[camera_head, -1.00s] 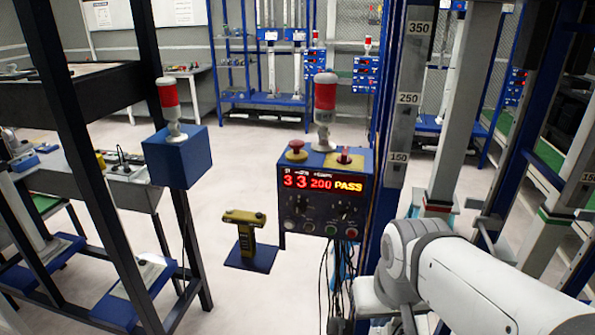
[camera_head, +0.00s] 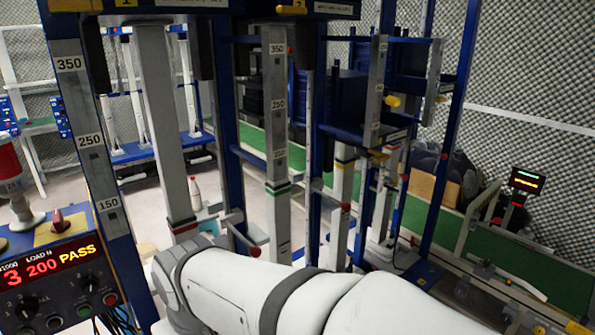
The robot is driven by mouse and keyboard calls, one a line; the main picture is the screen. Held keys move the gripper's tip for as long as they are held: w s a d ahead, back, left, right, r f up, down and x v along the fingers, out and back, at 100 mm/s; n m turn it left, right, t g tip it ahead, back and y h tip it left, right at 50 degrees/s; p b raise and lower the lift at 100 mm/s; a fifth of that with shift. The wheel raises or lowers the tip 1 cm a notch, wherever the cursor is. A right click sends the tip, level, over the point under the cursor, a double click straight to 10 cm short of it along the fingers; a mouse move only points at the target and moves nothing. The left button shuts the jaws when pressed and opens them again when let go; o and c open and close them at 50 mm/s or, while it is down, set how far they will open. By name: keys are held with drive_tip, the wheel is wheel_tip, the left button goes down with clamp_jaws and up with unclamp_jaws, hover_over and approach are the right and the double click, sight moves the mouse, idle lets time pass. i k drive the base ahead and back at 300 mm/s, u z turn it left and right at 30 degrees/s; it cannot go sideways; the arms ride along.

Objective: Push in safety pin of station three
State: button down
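Several blue test stations with grey columns and height scales stand in front of me. A yellow-knobbed pin (camera_head: 393,101) sticks out at a blue carriage (camera_head: 352,98) on the right-hand station. Red-knobbed rods show lower down, one at the near left station (camera_head: 255,252) and one further right (camera_head: 346,207). I cannot tell which of these is the safety pin of station three, or how far any pin is in. My white arm crosses the bottom of the view. My gripper is not visible.
A control box (camera_head: 60,275) with a lit display reading PASS stands at the left edge. A green-topped conveyor (camera_head: 555,280) runs along the right, with a small display (camera_head: 527,180) above it. Uprights crowd the middle. A white bottle (camera_head: 195,193) stands behind.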

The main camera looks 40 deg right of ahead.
sight(404, 177)
drive_tip(key=z, duration=2.5)
drive_tip(key=i, duration=1.2)
drive_tip(key=u, duration=0.5)
